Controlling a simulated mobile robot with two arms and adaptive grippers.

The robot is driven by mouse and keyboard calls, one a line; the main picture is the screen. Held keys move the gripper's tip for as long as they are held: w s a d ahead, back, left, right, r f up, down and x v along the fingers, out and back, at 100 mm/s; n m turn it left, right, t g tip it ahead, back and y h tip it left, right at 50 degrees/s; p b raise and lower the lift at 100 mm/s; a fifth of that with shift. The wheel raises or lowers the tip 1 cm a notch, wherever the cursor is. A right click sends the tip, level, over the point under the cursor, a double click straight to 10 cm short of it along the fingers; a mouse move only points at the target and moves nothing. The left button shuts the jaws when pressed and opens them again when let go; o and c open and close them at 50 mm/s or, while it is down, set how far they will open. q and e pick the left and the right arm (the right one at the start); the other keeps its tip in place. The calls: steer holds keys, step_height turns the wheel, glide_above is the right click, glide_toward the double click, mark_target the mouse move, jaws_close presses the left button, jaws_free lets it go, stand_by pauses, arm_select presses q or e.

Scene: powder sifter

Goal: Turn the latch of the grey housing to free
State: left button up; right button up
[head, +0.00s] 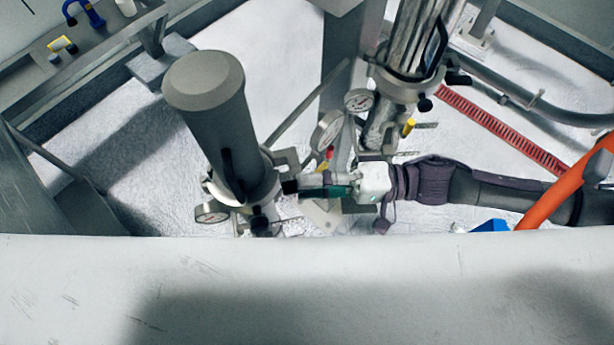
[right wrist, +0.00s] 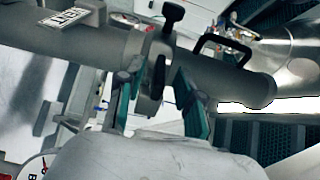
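The grey housing (head: 205,85), a tall dark grey cylinder with a flanged collar, stands left of centre in the head view. In the right wrist view the housing (right wrist: 80,40) lies across the picture, with a black handle (right wrist: 225,45) on it. A clamp with black knobs, apparently the latch (right wrist: 158,72), sits at its collar. My right gripper (head: 290,188) reaches the collar from the right. In the wrist view the teal-padded fingers of the right gripper (right wrist: 163,95) are apart, one on each side of the lower black lever, with gaps visible. Contact cannot be told. My left gripper is not visible.
A shiny metal cylinder (head: 408,45) with its own clamp stands behind right. Round gauges (head: 327,130) stand close to my right gripper; another gauge (head: 211,212) is below the housing. A red grating (head: 500,130) and an orange tube (head: 567,188) lie right. A bench (head: 100,45) stands far left.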

steer(key=shift+a, duration=0.5)
jaws_close()
